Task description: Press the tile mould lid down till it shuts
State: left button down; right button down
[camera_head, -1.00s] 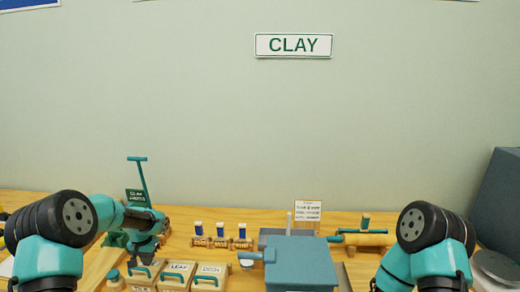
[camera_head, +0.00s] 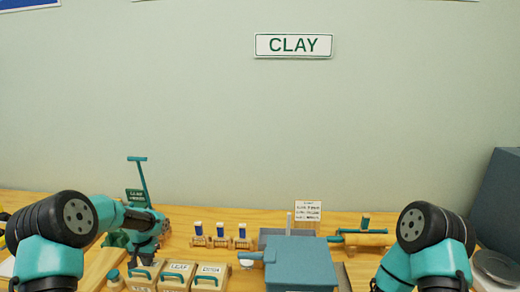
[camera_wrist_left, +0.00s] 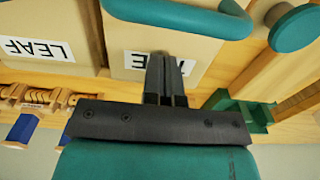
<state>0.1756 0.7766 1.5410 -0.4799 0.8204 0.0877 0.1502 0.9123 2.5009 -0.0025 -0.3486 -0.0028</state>
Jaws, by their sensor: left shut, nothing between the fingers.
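The tile mould (camera_head: 143,288) is the leftmost of a row of pale boxes with teal handles at the front left. In the left wrist view its pale lid (camera_wrist_left: 125,65) fills the upper middle, with a teal handle and a label partly hidden by my fingers. I cannot tell whether the lid is fully shut. My left gripper (camera_head: 148,256) is above the mould. Its fingers (camera_wrist_left: 168,62) are shut together and empty. My right gripper is outside the frame; only its arm shows at the right.
The LEAF mould (camera_head: 177,283) and another mould (camera_head: 208,284) stand to the right. A teal-topped jar (camera_head: 114,281) stands left.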

pick_arm(q)
notch_tip(320, 180, up, 9)
dwell(1.3)
